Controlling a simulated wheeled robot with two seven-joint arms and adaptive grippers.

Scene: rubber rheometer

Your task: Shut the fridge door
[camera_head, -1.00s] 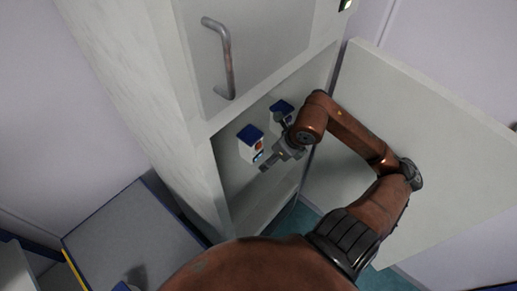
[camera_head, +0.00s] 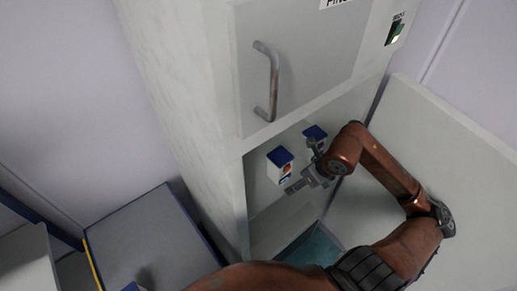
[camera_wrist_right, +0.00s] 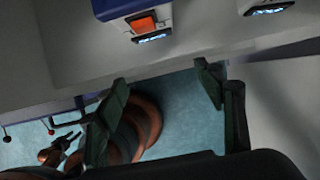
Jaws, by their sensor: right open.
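The fridge is a tall pale cabinet (camera_head: 185,110) with its lower compartment open. The fridge door (camera_head: 430,165) is a wide pale panel swung well out to the right. My right arm reaches across in front of this door. My right gripper (camera_head: 303,184) is at the compartment's opening, just below two small white boxes with blue tops. In the right wrist view its fingers (camera_wrist_right: 165,88) are spread, with nothing between them. A small dark claw on a brown arm, probably my left gripper (camera_wrist_right: 68,140), shows far below there; its opening is unclear.
The nearer box (camera_head: 280,167) and the farther box (camera_head: 315,137) stand inside the compartment. Above is a closed upper panel with a metal handle (camera_head: 270,82). A grey bench (camera_head: 150,240) stands at lower left. Teal floor (camera_head: 318,248) shows below the opening.

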